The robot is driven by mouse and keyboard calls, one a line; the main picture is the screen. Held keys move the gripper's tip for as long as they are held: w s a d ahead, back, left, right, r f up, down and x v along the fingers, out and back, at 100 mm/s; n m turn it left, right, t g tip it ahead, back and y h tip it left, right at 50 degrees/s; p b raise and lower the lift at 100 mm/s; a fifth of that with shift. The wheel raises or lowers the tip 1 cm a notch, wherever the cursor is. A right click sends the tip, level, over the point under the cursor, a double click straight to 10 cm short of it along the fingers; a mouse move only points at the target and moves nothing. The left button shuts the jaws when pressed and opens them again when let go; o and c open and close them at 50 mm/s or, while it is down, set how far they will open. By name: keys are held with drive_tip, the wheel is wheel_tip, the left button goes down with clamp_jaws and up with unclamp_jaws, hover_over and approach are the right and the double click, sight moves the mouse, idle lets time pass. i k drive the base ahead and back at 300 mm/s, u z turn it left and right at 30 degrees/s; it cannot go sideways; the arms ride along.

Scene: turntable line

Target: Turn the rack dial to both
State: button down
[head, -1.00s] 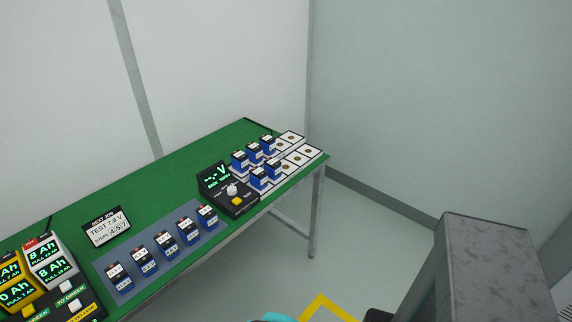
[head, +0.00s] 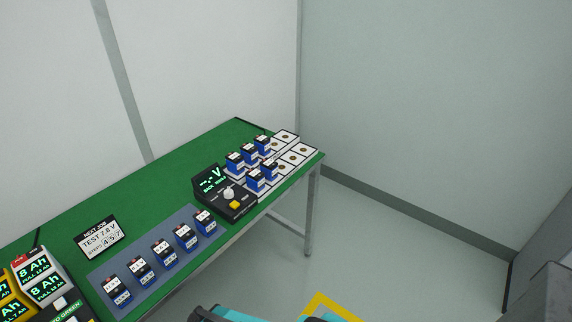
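The rack dial (head: 229,193) is a white knob on a small black control box (head: 240,213) near the right end of the green table. Its pointer and labels are too small to read, so I cannot tell its setting. A display (head: 209,181) behind the dial shows dashes, a "V" and a small line of text. A yellow button (head: 235,204) sits in front of the dial. The white rack (head: 290,171) beside the box holds several blue batteries at its left part. My gripper is not in view; teal and dark parts of my arm show at the bottom edge.
A grey mat (head: 178,227) on the green table (head: 160,183) holds a row of several blue batteries. A sign (head: 101,238) reads "TEST 7.8 V". Yellow and grey chargers (head: 43,282) stand at the left. The floor right of the table is clear, with a yellow marking (head: 322,304).

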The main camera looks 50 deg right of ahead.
sight(228, 194)
drive_tip(key=u, duration=0.2)
drive_tip(key=k, duration=0.15)
drive_tip(key=z, duration=1.6)
drive_tip(key=k, duration=0.95)
drive_tip(key=u, duration=0.15)
drive_tip(key=i, duration=0.95)
drive_tip(key=z, duration=0.05)
